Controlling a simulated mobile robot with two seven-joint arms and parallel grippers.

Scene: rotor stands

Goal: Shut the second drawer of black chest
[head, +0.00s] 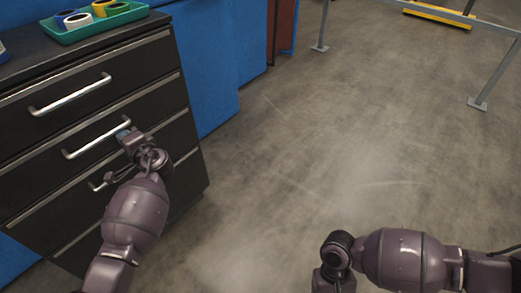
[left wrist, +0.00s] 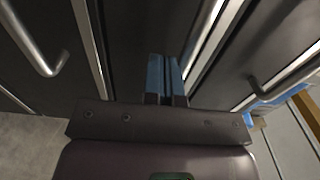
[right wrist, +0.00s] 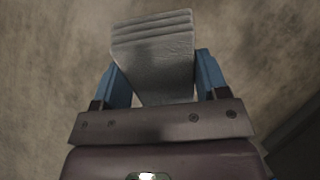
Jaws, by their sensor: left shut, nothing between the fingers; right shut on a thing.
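The black chest (head: 25,130) stands at the left, with drawers stacked one above another and silver bar handles. The second drawer (head: 60,128) has its handle (head: 85,143) in the head view; its front looks about flush with the others, though a small gap cannot be ruled out. My left gripper (head: 125,133) is at the right end of that handle, its blue fingers shut and empty. In the left wrist view the shut fingers (left wrist: 167,78) point at the chest's front; contact is unclear. My right gripper (right wrist: 158,72) is shut on a grey ridged piece (right wrist: 153,58), over the floor.
A green tray (head: 75,35) with several tape rolls sits on the chest top. A blue cabinet (head: 205,60) stands behind the chest. Grey rails (head: 495,75) and a yellow-edged platform (head: 440,14) are at the far right. The middle floor is clear.

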